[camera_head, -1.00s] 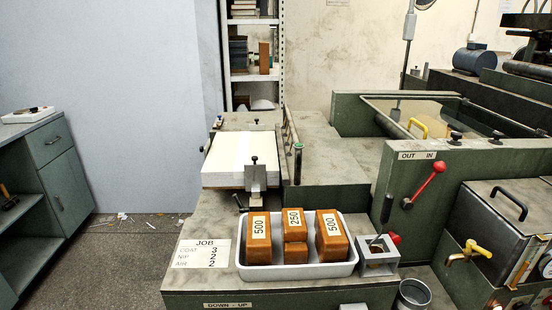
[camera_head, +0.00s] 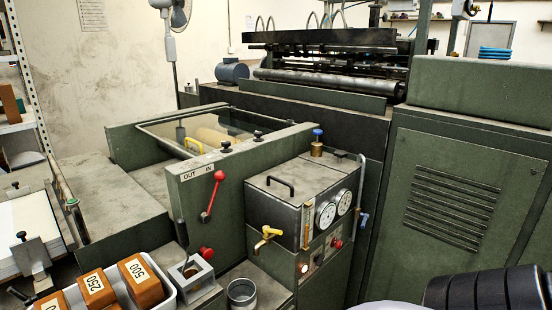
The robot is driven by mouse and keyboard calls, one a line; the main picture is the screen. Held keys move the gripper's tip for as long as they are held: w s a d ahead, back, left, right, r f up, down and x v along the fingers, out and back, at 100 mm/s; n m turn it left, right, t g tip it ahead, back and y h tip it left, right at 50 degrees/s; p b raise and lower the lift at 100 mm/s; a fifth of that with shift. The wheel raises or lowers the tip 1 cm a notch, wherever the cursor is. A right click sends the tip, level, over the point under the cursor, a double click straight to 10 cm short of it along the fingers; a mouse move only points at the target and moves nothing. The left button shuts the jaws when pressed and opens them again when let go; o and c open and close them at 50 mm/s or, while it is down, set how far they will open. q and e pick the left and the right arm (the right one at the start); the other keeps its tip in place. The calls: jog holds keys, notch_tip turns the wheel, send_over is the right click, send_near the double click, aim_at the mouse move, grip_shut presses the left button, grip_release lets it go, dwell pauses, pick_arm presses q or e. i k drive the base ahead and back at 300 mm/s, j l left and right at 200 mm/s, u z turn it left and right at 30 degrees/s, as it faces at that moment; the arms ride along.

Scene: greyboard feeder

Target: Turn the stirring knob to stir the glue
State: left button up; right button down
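A green glue unit (camera_head: 297,207) stands in the middle of the view, with a black handle (camera_head: 280,184) on its grey lid and a yellow tap (camera_head: 266,238) on its front. Its right-hand side carries two round gauges (camera_head: 334,212), a small red knob (camera_head: 337,244) and a lit round button (camera_head: 303,268). A blue-topped brass fitting (camera_head: 317,142) stands behind the lid. I cannot tell which of these is the stirring knob. No glue is visible. Neither gripper is in view.
A red-knobbed lever (camera_head: 212,196) sits on the OUT/IN panel, left of the unit. A metal cup (camera_head: 242,292) stands below the tap. A white tray (camera_head: 72,297) of numbered brown blocks is at lower left. A tall green cabinet (camera_head: 450,190) closes off the right.

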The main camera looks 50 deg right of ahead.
aim_at(340, 154)
jog(key=z, duration=2.05)
jog(key=i+l+u, duration=0.4)
jog(key=i+l, duration=0.2)
jog(key=l, duration=0.1)
